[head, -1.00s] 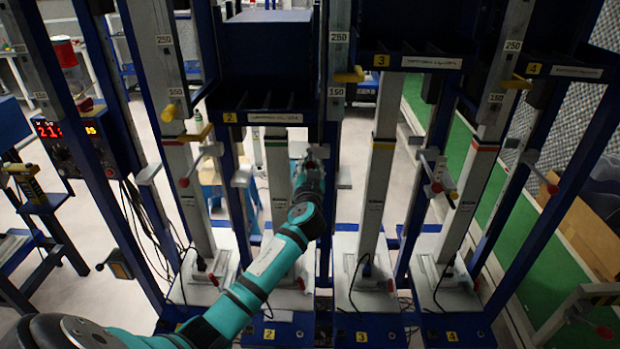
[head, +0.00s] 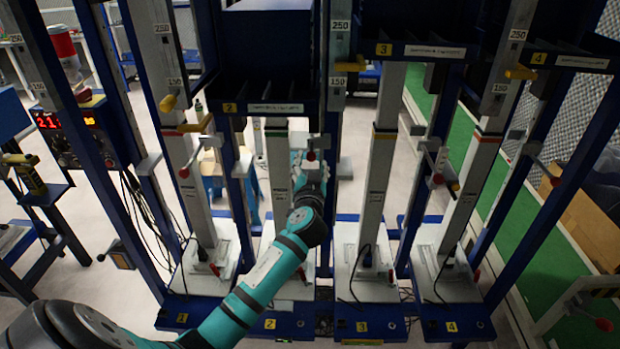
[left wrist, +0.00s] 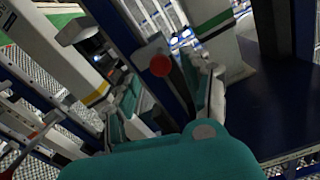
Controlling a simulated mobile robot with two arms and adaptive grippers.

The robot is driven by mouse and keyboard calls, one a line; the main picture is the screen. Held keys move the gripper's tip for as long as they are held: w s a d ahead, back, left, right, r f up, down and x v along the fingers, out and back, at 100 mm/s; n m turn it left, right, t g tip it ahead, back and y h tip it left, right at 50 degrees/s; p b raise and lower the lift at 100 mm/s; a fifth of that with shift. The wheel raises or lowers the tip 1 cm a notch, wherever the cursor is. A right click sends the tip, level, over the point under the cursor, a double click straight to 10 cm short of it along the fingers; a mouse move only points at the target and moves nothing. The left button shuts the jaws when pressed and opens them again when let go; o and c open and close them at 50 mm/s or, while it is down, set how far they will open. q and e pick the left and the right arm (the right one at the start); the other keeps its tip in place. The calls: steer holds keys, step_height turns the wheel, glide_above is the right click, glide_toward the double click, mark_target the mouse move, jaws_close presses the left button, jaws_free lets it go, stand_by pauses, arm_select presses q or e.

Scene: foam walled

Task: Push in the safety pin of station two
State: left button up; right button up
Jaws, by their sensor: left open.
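Station two has a blue shelf labelled 2 (head: 262,107) and a pale upright (head: 279,170) below it. A red-knobbed lever (head: 311,155) stands just right of this upright. It also shows in the left wrist view as a red knob (left wrist: 160,65) on a dark rod. A yellow pin (head: 348,67) sticks out of the grey scaled post to the right of the shelf. I cannot tell for sure which part is the safety pin. My left gripper (left wrist: 163,88) is open, its fingers on either side of the red knob; contact is unclear. My right gripper is out of view.
Station one's post (head: 184,150) is to the left, with its own red-knobbed lever (head: 184,172). Station three's upright (head: 379,180) and station four's upright (head: 465,190) are to the right. Posts and cables crowd both sides of my arm.

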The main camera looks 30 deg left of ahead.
arm_select(q)
steer(key=v, duration=0.7)
steer(key=shift+s, duration=0.25)
steer(key=d+f+m+g+h, duration=0.3)
steer(key=f+h, duration=0.1)
steer(key=f, duration=1.5)
steer(key=s+d+f+m+g+h, duration=0.15)
steer(key=s+f, duration=0.25)
steer(key=f, duration=0.4)
steer(key=s+d+f+g+h, duration=0.1)
steer(key=s+d+f, duration=0.1)
steer(key=s+f, duration=0.4)
steer(key=s+d+f+m+g+h, duration=0.1)
steer(key=s+f+g, duration=0.15)
steer(key=f, duration=0.65)
steer(key=s+d+f+g, duration=0.1)
steer(key=s+f, duration=0.5)
steer(key=s, duration=0.6)
steer(key=s+d+f+g+h, duration=0.1)
steer(key=s+f, duration=0.5)
steer(key=s, duration=0.7)
steer(key=s+d+f+g+h, duration=0.1)
steer(key=s+d+f+g, duration=0.2)
steer(key=s+f, duration=0.4)
steer(key=s+g, duration=0.1)
steer(key=s, duration=0.4)
steer(key=shift+s, duration=0.35)
